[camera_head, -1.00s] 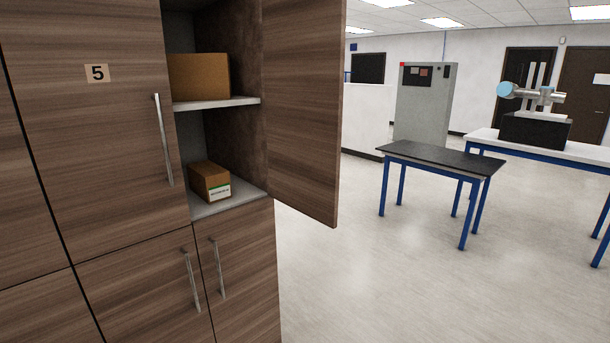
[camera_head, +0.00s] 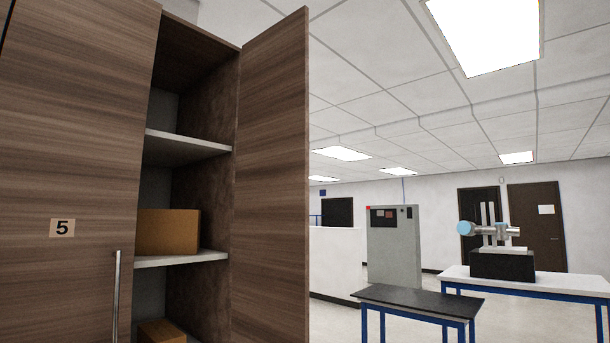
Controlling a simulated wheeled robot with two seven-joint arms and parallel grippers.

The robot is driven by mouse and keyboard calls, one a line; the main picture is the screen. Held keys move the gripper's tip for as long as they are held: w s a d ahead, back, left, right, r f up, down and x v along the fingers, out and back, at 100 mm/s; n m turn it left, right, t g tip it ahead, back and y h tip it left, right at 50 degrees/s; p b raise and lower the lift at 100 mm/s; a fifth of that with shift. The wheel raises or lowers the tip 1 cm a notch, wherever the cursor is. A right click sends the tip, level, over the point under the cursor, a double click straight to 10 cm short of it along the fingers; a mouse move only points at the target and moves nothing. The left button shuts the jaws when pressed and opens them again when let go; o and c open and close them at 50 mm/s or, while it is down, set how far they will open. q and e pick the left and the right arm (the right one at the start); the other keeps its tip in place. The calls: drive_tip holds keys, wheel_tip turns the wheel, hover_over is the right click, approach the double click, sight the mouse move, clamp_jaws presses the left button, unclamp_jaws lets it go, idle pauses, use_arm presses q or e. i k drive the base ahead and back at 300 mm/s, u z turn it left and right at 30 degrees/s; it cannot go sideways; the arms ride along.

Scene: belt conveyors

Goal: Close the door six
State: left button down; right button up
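A tall wooden cabinet fills the left side of the head view. Its door marked 5 (camera_head: 75,180) is shut and has a vertical metal handle (camera_head: 117,295). To its right, a wooden door (camera_head: 273,190) stands wide open, hinged on the right edge of the open compartment; I see its inner face, and no number shows on it. The compartment has pale shelves (camera_head: 185,146). A cardboard box (camera_head: 167,231) sits on the middle shelf and another box (camera_head: 161,332) shows partly below. Neither of my grippers is in view.
A dark-topped table with blue legs (camera_head: 418,298) stands to the right. Behind it are a grey control cabinet (camera_head: 393,248) and a white table (camera_head: 540,283) carrying a small robot arm (camera_head: 490,232). The lower floor is mostly out of view.

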sight(269, 282)
drive_tip(key=z, duration=0.85)
drive_tip(key=i, duration=2.6)
drive_tip(key=u, duration=5.1)
drive_tip(key=k, duration=0.45)
drive_tip(key=z, duration=0.15)
